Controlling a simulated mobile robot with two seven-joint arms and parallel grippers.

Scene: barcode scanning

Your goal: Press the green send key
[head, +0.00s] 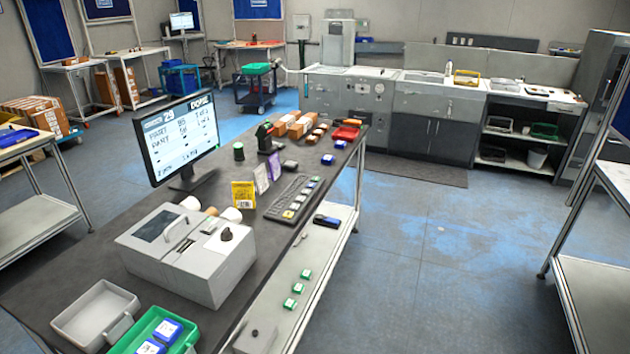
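A dark keyboard (282,206) lies on the long dark workbench (330,180), near its right edge. Some of its right-hand keys look pale, greenish or yellow, but they are too small for me to tell which is the green send key. A monitor (182,135) on a stand shows a text list, too small to read fully, and stands behind and left of the keyboard. Neither of my grippers is in view, and nothing of mine touches the keyboard.
A grey machine (190,250) stands on the near bench, with a grey tray (93,315) and a green tray (140,332) beside it. A yellow card (243,194) and a scanner-like device (268,140) stand near the keyboard. The floor (440,250) to the right is clear.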

